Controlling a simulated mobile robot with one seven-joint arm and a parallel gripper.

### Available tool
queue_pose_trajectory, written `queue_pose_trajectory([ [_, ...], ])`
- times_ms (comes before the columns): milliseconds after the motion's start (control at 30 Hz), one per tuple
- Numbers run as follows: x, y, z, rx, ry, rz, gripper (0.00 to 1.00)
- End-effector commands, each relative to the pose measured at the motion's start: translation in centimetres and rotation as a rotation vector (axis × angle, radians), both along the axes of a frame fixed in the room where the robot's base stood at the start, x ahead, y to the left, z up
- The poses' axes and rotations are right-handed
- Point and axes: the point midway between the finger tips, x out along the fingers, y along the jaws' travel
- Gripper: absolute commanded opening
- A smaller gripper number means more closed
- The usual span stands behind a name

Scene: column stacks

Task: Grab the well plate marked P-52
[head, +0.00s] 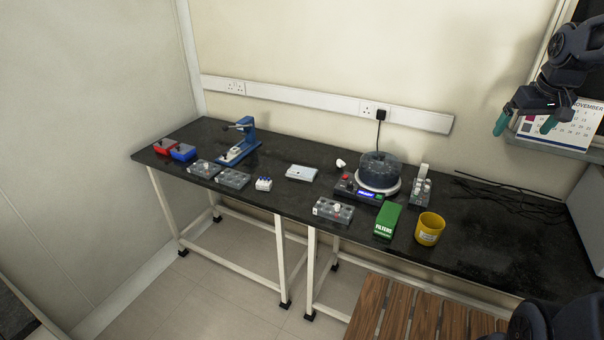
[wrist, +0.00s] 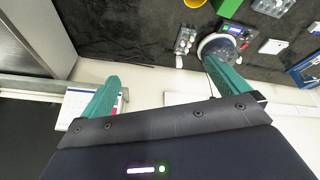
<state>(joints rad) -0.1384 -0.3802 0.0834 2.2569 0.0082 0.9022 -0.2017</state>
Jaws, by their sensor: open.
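My gripper (head: 525,122) is at the upper right in the head view, raised well above the bench, with its two teal fingers apart and nothing between them. The fingers also show apart in the wrist view (wrist: 160,75). No P-52 marking is legible in either view. Grey blocks with wells or tubes lie on the dark bench: one at the front middle (head: 333,210) and two at the left (head: 204,168), (head: 232,178). A flat white item (head: 301,173) lies near the bench middle. I cannot tell which one is the marked plate.
A device with a clear round bowl (head: 380,173), a green box (head: 386,222), a yellow cup (head: 429,229) and an upright rack (head: 421,188) stand on the right half. A blue press (head: 238,140) and red and blue boxes (head: 165,146) are left. Black cables lie at right.

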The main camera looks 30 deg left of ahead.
Motion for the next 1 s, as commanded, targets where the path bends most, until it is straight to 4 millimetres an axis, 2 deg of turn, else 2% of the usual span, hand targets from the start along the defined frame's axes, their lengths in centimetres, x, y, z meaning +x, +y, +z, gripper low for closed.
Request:
queue_pose_trajectory([
  [33, 1.4, 1.2, -0.1, -0.006, 0.006, 0.034, 1.0],
  [200, 5.6, 5.3, -0.3, -0.023, 0.016, 0.153, 1.0],
  [467, 11.3, 12.6, -1.7, -0.039, 0.027, 0.335, 1.0],
  [700, 15.8, 20.1, -4.2, -0.043, 0.036, 0.499, 1.0],
  [1000, 19.8, 30.2, -8.9, -0.034, 0.046, 0.701, 1.0],
])
